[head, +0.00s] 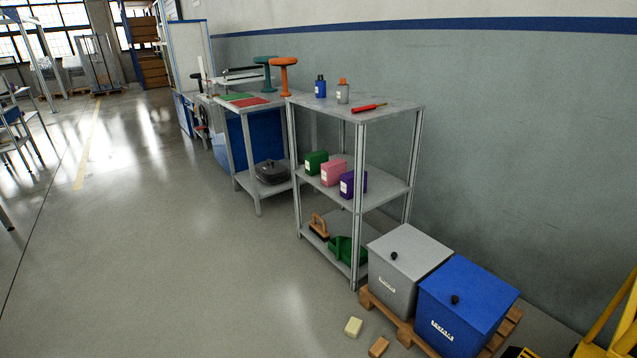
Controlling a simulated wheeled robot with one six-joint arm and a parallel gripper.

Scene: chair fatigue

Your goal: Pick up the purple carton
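The purple carton (347,185) stands on the middle shelf of a grey metal rack (389,193). It has a pale label on its front, and a rack post crosses in front of it. A pink carton (333,172) stands close beside it on the left, and a green carton (316,162) stands further left on the same shelf. My gripper does not show in the head view.
Bottles and a red-handled tool (369,107) are on the rack's top. A brush and green dustpan (347,250) are on its bottom shelf. Grey (399,283) and blue (462,312) bins on a pallet stand at right. Two small blocks lie on the floor.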

